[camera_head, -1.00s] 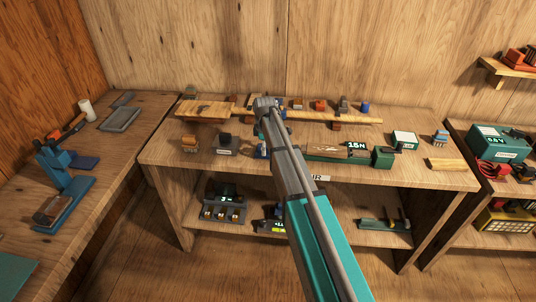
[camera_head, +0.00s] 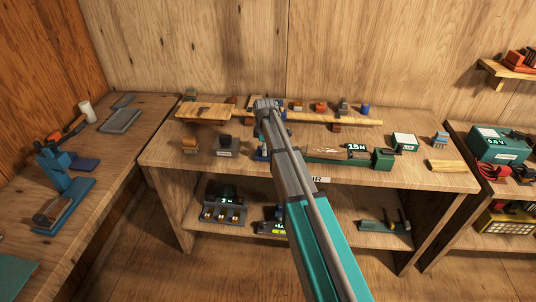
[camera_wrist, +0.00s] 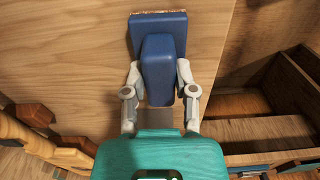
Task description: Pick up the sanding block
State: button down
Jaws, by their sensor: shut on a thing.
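The sanding block (camera_wrist: 158,28) fills the top middle of the wrist view. It is blue, with a flat base, a raised blue grip and a thin brown edge at its far end. My gripper (camera_wrist: 159,82) is shut on the raised grip, with one finger on each side. In the head view my arm hides the gripper, and I cannot make out the held block there for sure.
The workbench (camera_head: 400,178) holds a raised wooden board (camera_head: 204,111), a long plank with small blocks, a green box (camera_head: 383,158) and a white-topped box (camera_head: 404,142). A lower shelf (camera_head: 340,232) carries more gear. A side bench (camera_head: 105,155) stands left.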

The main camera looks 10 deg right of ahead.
jog(key=shift+r, duration=0.2)
notch_tip(320, 180, up, 2)
jog(key=p, duration=0.2)
jog(key=shift+r+p, duration=0.1)
jog(key=shift+p, duration=0.2)
jog(key=s+r+p, duration=1)
jog(key=s, duration=0.4)
jog(key=shift+a+r, duration=0.2)
jog(key=shift+a, duration=0.25)
jog(key=c, duration=1)
grip_release()
grip_shut()
